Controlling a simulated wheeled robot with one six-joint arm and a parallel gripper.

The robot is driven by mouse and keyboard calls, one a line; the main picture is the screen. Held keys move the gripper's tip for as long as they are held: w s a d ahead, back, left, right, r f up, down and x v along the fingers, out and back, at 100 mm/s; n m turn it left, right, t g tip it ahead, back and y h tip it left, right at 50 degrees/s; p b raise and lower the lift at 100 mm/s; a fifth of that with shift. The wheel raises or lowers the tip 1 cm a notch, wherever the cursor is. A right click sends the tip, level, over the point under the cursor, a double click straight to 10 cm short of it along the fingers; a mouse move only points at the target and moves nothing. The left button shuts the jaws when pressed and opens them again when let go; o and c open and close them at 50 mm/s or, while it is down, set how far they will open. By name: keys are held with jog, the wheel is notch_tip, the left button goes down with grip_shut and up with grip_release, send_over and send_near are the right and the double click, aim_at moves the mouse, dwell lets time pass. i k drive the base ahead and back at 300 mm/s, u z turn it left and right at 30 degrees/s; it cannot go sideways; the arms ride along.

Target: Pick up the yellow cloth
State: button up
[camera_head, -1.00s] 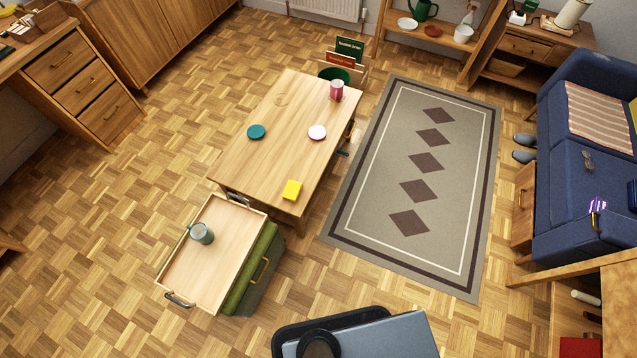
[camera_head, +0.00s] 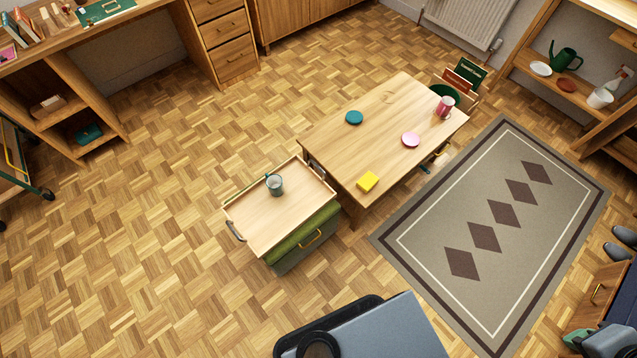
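A small bright yellow square (camera_head: 368,182), which looks like the folded yellow cloth, lies flat near the front corner of the low wooden table (camera_head: 350,145). A teal disc (camera_head: 354,117), a pink disc (camera_head: 411,139) and a pink-red mug (camera_head: 445,106) are on the same table. The yellow square stands apart from them, with nothing on top of it. My gripper is not in view. Only part of my own body shows at the bottom edge.
A wooden tray (camera_head: 255,228) with a grey-green mug (camera_head: 274,184) sits on a green-sided unit (camera_head: 307,239) against the table's near end. A grey rug (camera_head: 420,235) lies right of the table. Parquet floor (camera_head: 140,250) is clear on the left.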

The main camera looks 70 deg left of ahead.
aim_at(368, 181)
jog(key=u, duration=0.75)
jog(key=i, duration=1.3)
jog(key=u, duration=3.05)
